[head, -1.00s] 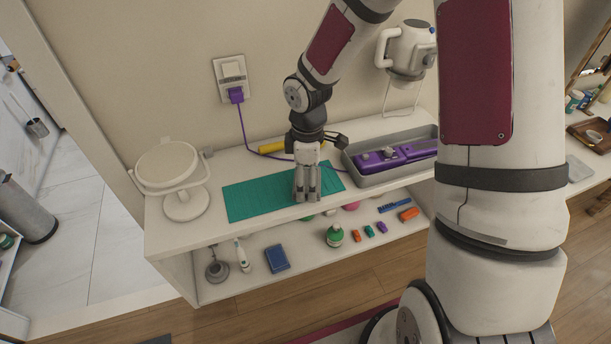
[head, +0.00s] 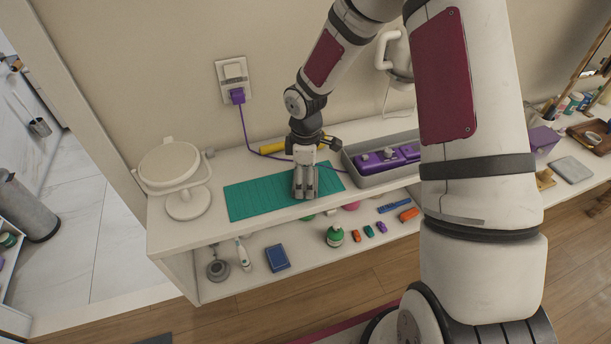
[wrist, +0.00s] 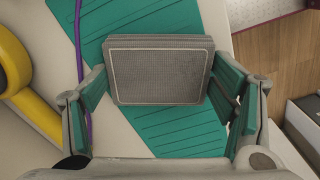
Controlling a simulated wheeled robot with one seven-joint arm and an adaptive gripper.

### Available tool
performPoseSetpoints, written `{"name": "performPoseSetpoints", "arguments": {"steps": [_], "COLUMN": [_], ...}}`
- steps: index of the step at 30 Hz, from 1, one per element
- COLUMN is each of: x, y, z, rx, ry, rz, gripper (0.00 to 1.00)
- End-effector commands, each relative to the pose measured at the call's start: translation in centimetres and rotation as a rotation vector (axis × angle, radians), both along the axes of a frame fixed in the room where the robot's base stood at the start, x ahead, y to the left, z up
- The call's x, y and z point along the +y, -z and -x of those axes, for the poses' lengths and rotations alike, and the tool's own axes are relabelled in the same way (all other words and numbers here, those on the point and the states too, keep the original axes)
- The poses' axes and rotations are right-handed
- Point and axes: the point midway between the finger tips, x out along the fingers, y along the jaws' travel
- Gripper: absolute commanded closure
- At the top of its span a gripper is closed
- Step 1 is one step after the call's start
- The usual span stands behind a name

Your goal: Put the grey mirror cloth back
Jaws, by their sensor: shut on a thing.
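The grey mirror cloth (wrist: 160,72) is a flat, folded grey rectangle with a pale stitched border, seen in the wrist view. My gripper (wrist: 163,88) is shut on it, with a finger at its left and right edges. In the head view my gripper (head: 305,190) points down over the teal ribbed mat (head: 250,197), near its right half. The cloth cannot be made out there, as the fingers hide it. The mat also shows beneath the cloth in the wrist view (wrist: 180,130); I cannot tell whether the cloth touches it.
A round white mirror (head: 168,167) stands left of the mat. A grey tray (head: 362,178) with purple things lies to the right. A yellow object (head: 270,149) and a purple cord (head: 246,135) lie behind. The lower shelf (head: 225,292) holds several small items.

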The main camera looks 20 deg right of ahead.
Motion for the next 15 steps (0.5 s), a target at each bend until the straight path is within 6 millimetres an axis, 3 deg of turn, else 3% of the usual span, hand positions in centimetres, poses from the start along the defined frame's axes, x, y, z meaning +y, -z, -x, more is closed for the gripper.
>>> {"name": "performPoseSetpoints", "arguments": {"steps": [1, 3, 4, 15], "x": [0.02, 0.02, 0.01, -0.01], "y": [0.16, 0.1, 0.1, -0.09], "z": [-0.02, -0.01, 0.0, 0.01], "rx": [0.0, 0.0, 0.0, 0.0], "ry": [0.0, 0.0, 0.0, 0.0], "rz": [0.0, 0.0, 0.0, 0.0], "gripper": [0.2, 0.04, 0.02, 0.02]}}
